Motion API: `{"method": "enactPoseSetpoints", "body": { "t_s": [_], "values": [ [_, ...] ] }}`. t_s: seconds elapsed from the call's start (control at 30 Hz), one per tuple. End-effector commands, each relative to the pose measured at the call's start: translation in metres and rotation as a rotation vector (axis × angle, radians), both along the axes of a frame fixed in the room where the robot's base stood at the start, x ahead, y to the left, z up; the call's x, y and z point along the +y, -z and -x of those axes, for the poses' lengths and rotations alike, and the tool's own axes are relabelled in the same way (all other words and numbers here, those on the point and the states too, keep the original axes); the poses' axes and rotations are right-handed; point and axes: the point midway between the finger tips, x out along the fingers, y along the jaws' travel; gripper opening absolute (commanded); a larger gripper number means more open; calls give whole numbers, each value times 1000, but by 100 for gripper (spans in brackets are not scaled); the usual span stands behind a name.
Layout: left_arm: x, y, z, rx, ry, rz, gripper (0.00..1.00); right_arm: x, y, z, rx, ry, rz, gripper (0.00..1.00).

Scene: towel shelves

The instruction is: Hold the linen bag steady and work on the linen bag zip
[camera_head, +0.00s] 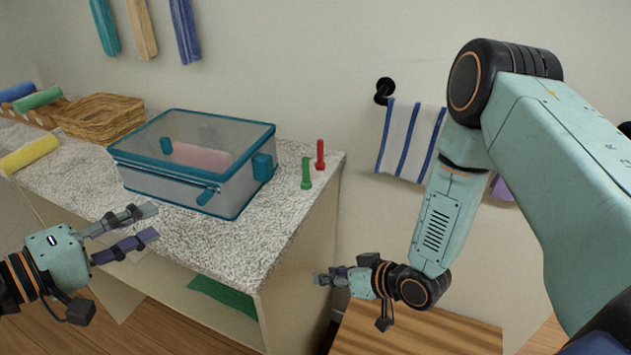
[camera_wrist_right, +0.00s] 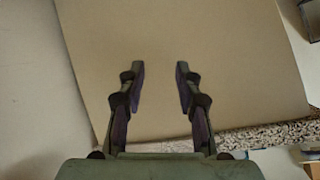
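The linen bag (camera_head: 228,183) is a clear box-shaped bag with teal edging, standing on the speckled counter. A teal zip pull (camera_head: 208,195) shows on its front face, and a teal tab (camera_head: 263,167) is on its right side. A pink item and a small teal piece show through its top. My left gripper (camera_head: 150,222) is open and empty, in front of the bag at the lower left, apart from it. My right gripper (camera_head: 322,279) is beyond the counter's right edge, low and away from the bag. In the right wrist view it (camera_wrist_right: 160,75) is open and empty.
A red peg (camera_head: 320,155) and a green peg (camera_head: 306,174) stand right of the bag. A wicker basket (camera_head: 101,118) and rolled towels, one yellow (camera_head: 28,155), lie to the left. A striped towel (camera_head: 408,140) hangs on the wall. The counter's front (camera_head: 175,232) is clear.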

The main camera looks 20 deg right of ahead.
Motion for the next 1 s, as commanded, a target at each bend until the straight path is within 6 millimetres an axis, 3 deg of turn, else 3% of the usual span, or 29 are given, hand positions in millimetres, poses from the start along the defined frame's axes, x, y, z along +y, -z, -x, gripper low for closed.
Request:
{"method": "enactPoseSetpoints", "body": {
  "t_s": [0.03,0.1,0.2,0.57,0.73,1.0],
  "values": [
    [0,0,0,0,0,0,38,-8,-16,-21,-81,-12,-23,34],
    [0,0,0,0,0,0,38,-16,-37,-42,-180,-42,-54,34],
    [0,0,0,0,0,0,38,-27,-64,-63,-298,-86,-86,34],
    [0,0,0,0,0,0,38,-61,-128,-90,-558,-220,-133,34],
    [0,0,0,0,0,0,38,-27,-157,-92,-644,-321,-105,34],
    [0,0,0,0,0,0,38,0,-184,-92,-735,-411,-73,34]
  ]
}}
